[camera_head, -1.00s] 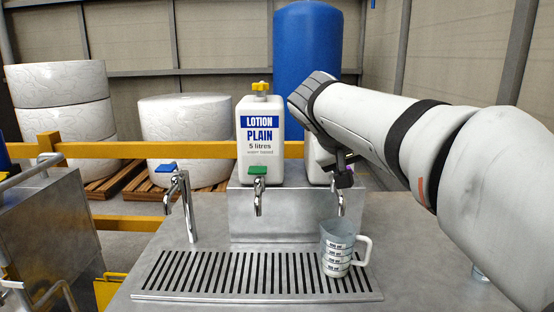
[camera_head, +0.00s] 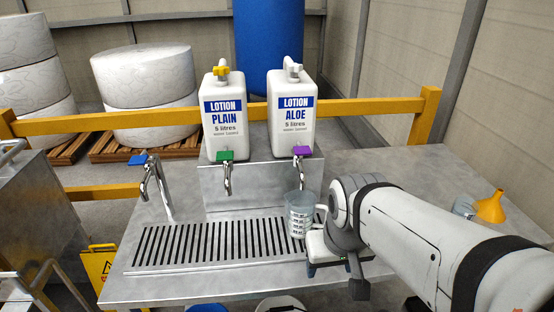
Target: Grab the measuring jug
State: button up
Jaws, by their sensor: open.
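The measuring jug (camera_head: 299,222) is clear with dark scale marks. It stands upright at the right end of the slotted drip grate (camera_head: 160,263), below the purple-handled tap (camera_head: 302,151) of the aloe lotion bottle. Its handle is on its right side, towards my arm. My gripper (camera_head: 314,262) is open, low at the right and front of the jug, close to the handle side. My wrist hides part of the gripper, and I cannot tell whether the fingers touch the jug.
A plain lotion bottle (camera_head: 224,122) has a green-handled tap. A blue-handled tap (camera_head: 140,160) stands at the left. An orange funnel (camera_head: 490,207) is on the right of the metal counter (camera_head: 395,172). A yellow floor sign (camera_head: 98,263) and buckets are below.

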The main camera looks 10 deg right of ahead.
aim_at(300, 205)
jog(key=u, duration=1.7)
jog(key=k, duration=1.4)
jog(key=z, duration=1)
jog(key=i, duration=1)
jog(key=z, duration=0.05)
